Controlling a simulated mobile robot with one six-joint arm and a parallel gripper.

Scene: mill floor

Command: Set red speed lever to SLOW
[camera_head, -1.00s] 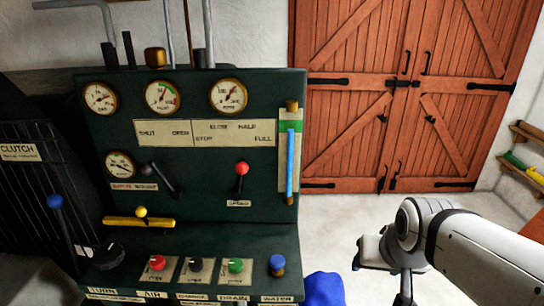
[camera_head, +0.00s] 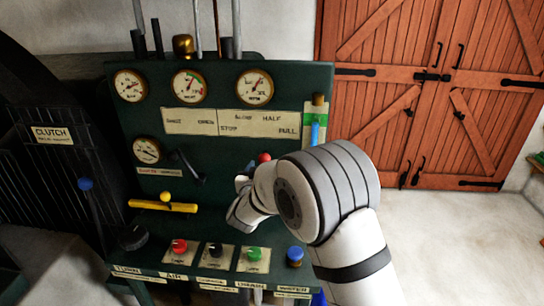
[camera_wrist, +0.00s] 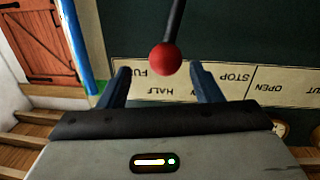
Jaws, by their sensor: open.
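The red speed lever shows its red ball knob (camera_head: 264,157) on the green panel, just above my arm, which hides its shaft and pivot. In the wrist view, which looks upside down, the red knob (camera_wrist: 165,59) hangs on a dark shaft, near the word HALF. My gripper (camera_wrist: 160,75) is open, its two dark fingers on either side of and just short of the knob, with no contact visible. In the head view my gripper is mostly hidden by my wrist. The label plate (camera_head: 270,123) reads STOP, SLOW, HALF and FULL; a finger partly covers SLOW in the wrist view.
A blue-filled sight tube (camera_head: 314,134) stands right of the lever. A black lever (camera_head: 192,168) and a yellow bar (camera_head: 165,207) are to its left. Red (camera_head: 180,247), black (camera_head: 215,250), green (camera_head: 254,255) and blue (camera_head: 295,254) knobs sit on the ledge below.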

